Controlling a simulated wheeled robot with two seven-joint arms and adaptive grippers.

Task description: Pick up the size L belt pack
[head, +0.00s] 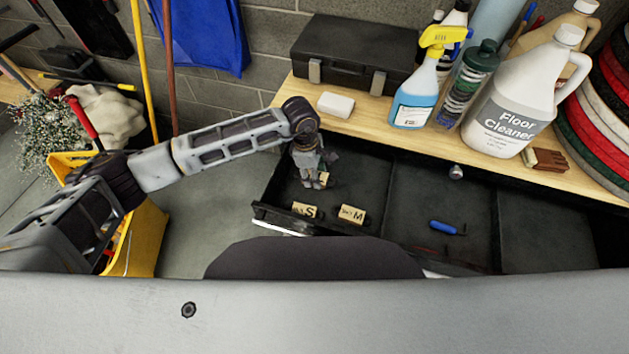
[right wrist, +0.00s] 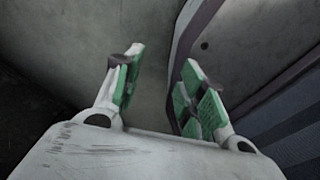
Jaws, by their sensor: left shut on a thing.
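An open black drawer (head: 400,185) under the workbench holds small tan belt packs. The one marked S (head: 304,210) and the one marked M (head: 352,214) lie near the drawer's front edge. My left gripper (head: 315,182) points down into the drawer's left compartment, behind these two. It is shut on a third tan pack (head: 324,178), mostly hidden by the fingers, its letter not readable; it is the only other pack in view. My right gripper (right wrist: 155,95) is open and empty in the right wrist view, away from the packs.
A blue-handled tool (head: 446,228) lies in the drawer's middle compartment. On the bench (head: 400,143) stand a black case (head: 355,52), a white block (head: 336,105), a spray bottle (head: 417,85) and a floor cleaner jug (head: 515,105). A yellow bucket (head: 148,238) stands on the floor at left.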

